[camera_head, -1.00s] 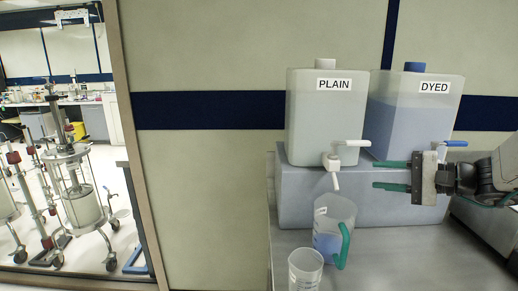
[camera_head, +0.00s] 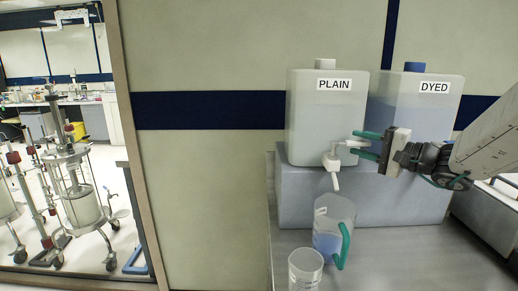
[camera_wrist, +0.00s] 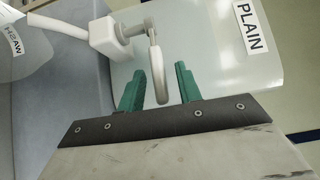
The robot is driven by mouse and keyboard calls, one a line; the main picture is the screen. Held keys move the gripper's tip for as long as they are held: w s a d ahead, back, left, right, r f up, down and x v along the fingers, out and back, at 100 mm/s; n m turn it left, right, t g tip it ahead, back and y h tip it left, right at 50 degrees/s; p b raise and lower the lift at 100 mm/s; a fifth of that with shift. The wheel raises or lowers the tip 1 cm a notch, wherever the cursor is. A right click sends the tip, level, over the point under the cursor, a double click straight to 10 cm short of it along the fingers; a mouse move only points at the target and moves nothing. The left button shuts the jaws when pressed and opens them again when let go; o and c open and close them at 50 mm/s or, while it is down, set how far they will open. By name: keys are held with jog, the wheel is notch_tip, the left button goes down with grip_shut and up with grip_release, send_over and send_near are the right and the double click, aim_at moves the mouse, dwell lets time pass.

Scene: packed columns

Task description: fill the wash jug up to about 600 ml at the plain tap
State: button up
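The wash jug (camera_head: 322,222) is clear with a teal handle and stands upright below the plain tap (camera_head: 331,160). Bluish liquid shows in its lower part; I cannot read the level. No stream from the spout is clearly visible. The jug's WASH label (camera_wrist: 14,40) shows at the left of the wrist view. The white tap sits on the PLAIN tank (camera_head: 318,110), its lever pointing right. My gripper (camera_head: 362,144) is at the lever's end. In the wrist view my open teal fingers (camera_wrist: 159,87) stand either side of the lever (camera_wrist: 159,70), with gaps visible.
The DYED tank (camera_head: 412,118), with blue liquid, stands right of the PLAIN tank; my gripper hides its tap. Both tanks rest on a grey block (camera_head: 300,195). A clear beaker (camera_head: 303,275) stands in front of the jug. The steel bench (camera_head: 410,260) is clear to the right.

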aim_at(365, 145)
jog(key=shift+w+a, duration=0.25)
jog(key=shift+a, duration=0.05)
jog(key=shift+v, duration=3.55)
